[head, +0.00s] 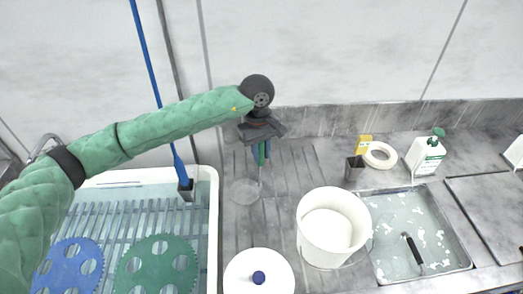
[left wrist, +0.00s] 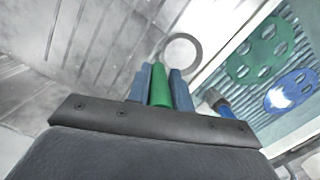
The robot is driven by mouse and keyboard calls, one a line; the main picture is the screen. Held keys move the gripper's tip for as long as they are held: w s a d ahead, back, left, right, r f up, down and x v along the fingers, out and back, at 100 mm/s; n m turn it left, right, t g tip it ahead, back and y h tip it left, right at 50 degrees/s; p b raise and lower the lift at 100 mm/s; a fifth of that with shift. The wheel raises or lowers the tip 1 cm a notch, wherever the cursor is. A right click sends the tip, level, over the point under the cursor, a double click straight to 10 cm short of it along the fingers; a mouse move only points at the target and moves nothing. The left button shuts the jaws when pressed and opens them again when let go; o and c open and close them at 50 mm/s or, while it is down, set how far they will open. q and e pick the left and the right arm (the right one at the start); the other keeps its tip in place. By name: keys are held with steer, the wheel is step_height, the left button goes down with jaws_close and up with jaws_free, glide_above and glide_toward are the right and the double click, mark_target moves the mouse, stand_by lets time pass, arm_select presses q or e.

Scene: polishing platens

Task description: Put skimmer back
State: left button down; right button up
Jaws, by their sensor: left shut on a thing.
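My left gripper (head: 261,152) points down over the ribbed drainboard and is shut on the green handle of the skimmer. In the left wrist view the handle (left wrist: 160,86) sits between the two blue-grey fingers (left wrist: 160,88). The skimmer's round, pale, see-through head (head: 245,192) hangs below the gripper, over the drainboard. Its ring (left wrist: 198,44) also shows beyond the fingertips in the left wrist view. I cannot tell whether the head touches the surface. My right gripper is not in view.
A tank (head: 213,220) with blue and green discs stands left, a blue-handled tool (head: 150,70) at its edge. A white bucket (head: 312,238), a lid (head: 240,277) and a water basin (head: 395,225) lie right. A small dark holder (head: 354,169), tape roll (head: 380,163) and bottle (head: 424,156) stand behind.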

arm_select(q)
steer(key=shift+d+f, duration=0.1)
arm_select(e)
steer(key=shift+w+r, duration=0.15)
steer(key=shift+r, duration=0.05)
arm_select(q)
steer(key=c, duration=1.3)
jaws_free()
steer(key=shift+o, duration=0.2)
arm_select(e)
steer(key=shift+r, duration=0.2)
arm_select(q)
steer(key=shift+r, duration=0.2)
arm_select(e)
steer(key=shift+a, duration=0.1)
arm_select(q)
steer(key=shift+w+r, duration=0.1)
steer(key=shift+r, duration=0.7)
steer(key=r, duration=0.1)
steer(key=r+b, duration=0.1)
steer(key=r, duration=0.2)
steer(key=shift+w+a+r, duration=0.2)
steer(key=shift+w+r, duration=0.05)
steer(key=shift+r, duration=0.6)
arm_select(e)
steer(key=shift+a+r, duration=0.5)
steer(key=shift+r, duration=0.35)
